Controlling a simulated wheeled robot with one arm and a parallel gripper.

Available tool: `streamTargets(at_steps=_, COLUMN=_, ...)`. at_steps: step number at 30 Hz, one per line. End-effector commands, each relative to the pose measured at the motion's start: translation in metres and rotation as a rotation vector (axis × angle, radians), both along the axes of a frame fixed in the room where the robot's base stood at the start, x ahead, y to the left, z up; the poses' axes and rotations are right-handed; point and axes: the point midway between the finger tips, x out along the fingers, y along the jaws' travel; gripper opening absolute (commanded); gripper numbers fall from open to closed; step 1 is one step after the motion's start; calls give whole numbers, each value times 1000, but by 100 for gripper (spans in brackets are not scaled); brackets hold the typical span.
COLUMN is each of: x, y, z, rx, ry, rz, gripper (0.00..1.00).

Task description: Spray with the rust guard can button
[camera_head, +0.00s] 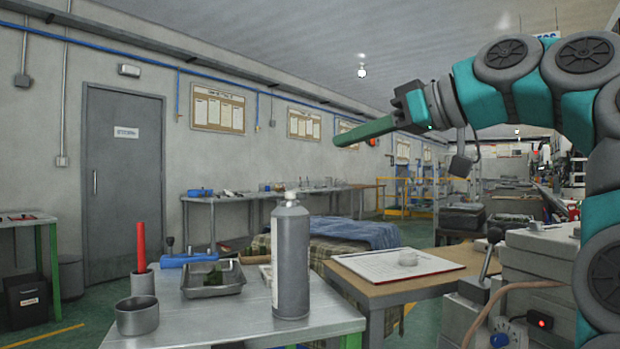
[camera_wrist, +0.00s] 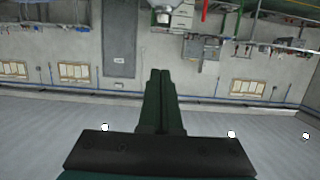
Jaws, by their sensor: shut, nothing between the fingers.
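The rust guard can is most likely the grey spray can (camera_head: 290,262), standing upright near the right end of the grey table (camera_head: 215,318); no label is readable. Its small pale button (camera_head: 290,196) is on top. My gripper (camera_head: 338,141) is shut and empty, its long green fingers pointing left, above and slightly right of the can top in the head view, clearly apart from it. In the wrist view, which is upside down, the shut fingers (camera_wrist: 160,74) point up toward the can top (camera_wrist: 164,8), partly cut off at the frame edge.
The grey table also holds a metal cup (camera_head: 137,318), a red stick (camera_head: 141,247) in a holder, a metal tray (camera_head: 213,284) and a blue tool (camera_head: 188,259). A wooden table (camera_head: 385,290) with a clipboard (camera_head: 393,265) stands right. The air around my gripper is clear.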

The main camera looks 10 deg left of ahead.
Motion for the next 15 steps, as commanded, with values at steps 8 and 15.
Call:
streamTargets(at_steps=8, x=9, y=21, z=-7, rx=0, ry=0, rz=1, gripper=0)
streamTargets(at_steps=15, x=26, y=62, z=-18, rx=-3, ry=2, rz=2, gripper=0)
